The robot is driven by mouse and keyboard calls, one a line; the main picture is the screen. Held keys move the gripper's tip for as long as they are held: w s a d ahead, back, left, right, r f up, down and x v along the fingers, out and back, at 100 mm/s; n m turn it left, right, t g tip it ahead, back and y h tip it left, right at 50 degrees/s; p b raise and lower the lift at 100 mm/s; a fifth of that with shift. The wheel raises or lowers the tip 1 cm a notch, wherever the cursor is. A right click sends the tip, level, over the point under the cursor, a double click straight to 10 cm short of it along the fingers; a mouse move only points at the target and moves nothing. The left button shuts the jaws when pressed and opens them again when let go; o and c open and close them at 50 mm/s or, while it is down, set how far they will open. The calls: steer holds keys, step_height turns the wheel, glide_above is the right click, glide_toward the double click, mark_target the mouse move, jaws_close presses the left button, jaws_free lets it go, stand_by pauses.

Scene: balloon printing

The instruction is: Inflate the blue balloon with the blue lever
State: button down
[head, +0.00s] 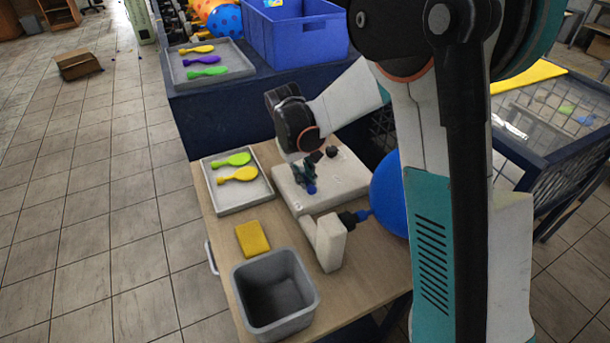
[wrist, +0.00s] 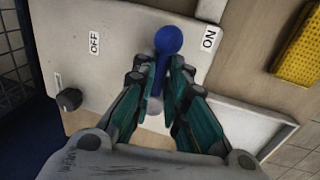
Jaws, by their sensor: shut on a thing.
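The blue balloon (head: 388,195) is large and round, on a nozzle (head: 348,219) at the table's right side; my arm hides part of it. The blue lever (head: 311,190) stands on the white pump box (head: 345,180). In the wrist view the lever's round knob (wrist: 168,40) lies closer to the ON label (wrist: 209,38) than to the OFF label (wrist: 95,42). My gripper (head: 304,175) is over the box. Its fingers (wrist: 161,66) are closed around the lever just below the knob.
A tray (head: 225,205) holds green and yellow deflated balloons. A yellow sponge (head: 252,238) and a grey bin (head: 275,318) are at the front left. A black dial (wrist: 69,99) sits on the box. A blue crate (head: 293,35) and another tray (head: 185,85) stand behind.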

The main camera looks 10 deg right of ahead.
steer(key=c, duration=1.6)
jaws_free()
steer(key=shift+r, duration=0.1)
step_height(320, 180, up, 12)
steer(key=a, duration=0.2)
steer(key=shift+s+a+f, duration=0.15)
steer(key=shift+s+f, duration=0.05)
steer(key=shift+s, duration=0.05)
